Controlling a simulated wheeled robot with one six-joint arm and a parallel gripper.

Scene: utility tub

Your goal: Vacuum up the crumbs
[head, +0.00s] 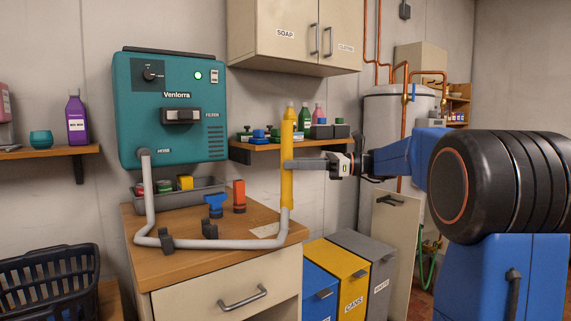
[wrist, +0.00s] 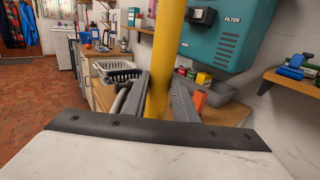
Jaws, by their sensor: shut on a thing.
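The teal vacuum unit (head: 170,125) hangs on the wall with a lit green light and a dark knob. Its grey hose (head: 200,244) drops from the unit, runs along the front of the wooden counter (head: 252,213) past dark clips, and rises to a yellow wand (head: 287,185). The wand stands upright at the counter's right end. My gripper (head: 291,165) is shut around the wand's middle. In the wrist view, the wand (wrist: 166,60) passes between both fingers. A pale patch (head: 264,231) lies on the counter just left of the hose; I cannot tell whether it is crumbs.
A grey bin (head: 205,191) of small items, a blue tool (head: 214,205) and an orange block (head: 239,196) sit on the counter. A bottle shelf (head: 270,145) is behind the wand. Yellow (head: 335,262) and grey (head: 368,246) bins stand right of the counter.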

